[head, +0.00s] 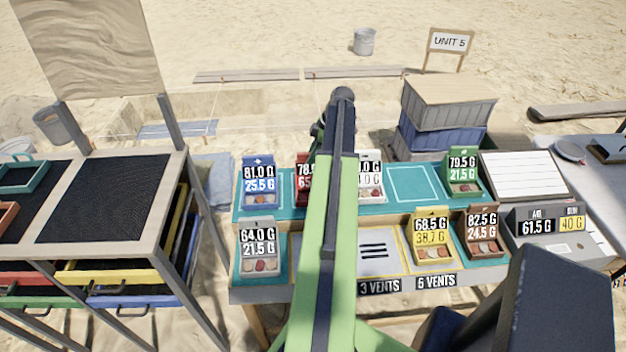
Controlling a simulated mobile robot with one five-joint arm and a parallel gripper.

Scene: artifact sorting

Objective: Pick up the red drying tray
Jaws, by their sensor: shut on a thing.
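The red drying tray (301,187) stands in the back row of the teal-topped table, just left of my arm. My green and black arm covers its right part, so only a strip of red and part of its weight label show. My arm reaches forward over the table, and its dark far end is above and behind the tray row. My gripper's fingers are hidden behind the arm. I cannot see whether they touch the red tray.
A blue tray (259,201) stands left of the red one, and a white tray (371,196) stands to its right, partly covered. Green (464,196), yellow (432,258) and brown (484,251) trays stand further right. A scale (560,248) is at the right end.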

